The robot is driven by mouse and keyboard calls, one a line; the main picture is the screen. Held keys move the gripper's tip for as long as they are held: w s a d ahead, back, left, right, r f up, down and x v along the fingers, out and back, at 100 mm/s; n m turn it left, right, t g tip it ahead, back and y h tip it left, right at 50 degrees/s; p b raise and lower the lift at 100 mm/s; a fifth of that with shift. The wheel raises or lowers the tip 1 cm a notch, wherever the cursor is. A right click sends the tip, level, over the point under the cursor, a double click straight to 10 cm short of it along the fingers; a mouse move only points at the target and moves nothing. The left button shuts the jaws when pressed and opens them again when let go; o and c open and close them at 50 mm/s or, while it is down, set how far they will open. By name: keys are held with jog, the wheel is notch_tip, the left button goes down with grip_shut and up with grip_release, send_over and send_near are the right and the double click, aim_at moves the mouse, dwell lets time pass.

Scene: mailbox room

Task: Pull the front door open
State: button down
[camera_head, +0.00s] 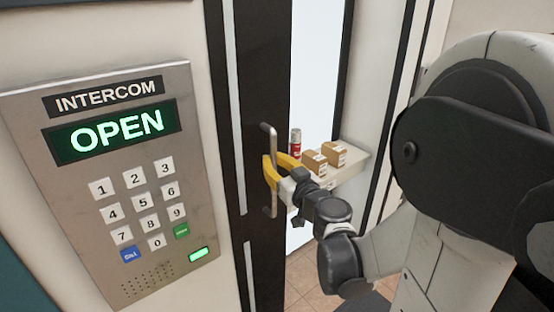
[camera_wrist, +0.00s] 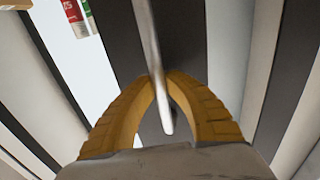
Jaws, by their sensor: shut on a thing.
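The front door has a dark frame (camera_head: 259,90) with a pale glass panel. A vertical metal bar handle (camera_head: 273,198) is fixed on the dark frame. My gripper (camera_head: 272,172) has yellow fingers and is shut on the handle around its middle. The door looks ajar or at an angle to the wall, but I cannot tell which.
An intercom panel (camera_head: 125,185) on the wall at left reads OPEN in green. Tiled floor (camera_head: 303,285) shows below.

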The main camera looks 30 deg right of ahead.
jog(key=c, duration=1.4)
grip_release()
jog(key=s+a, duration=0.1)
jog(key=s, duration=1.1)
jog(key=shift+a, duration=0.25)
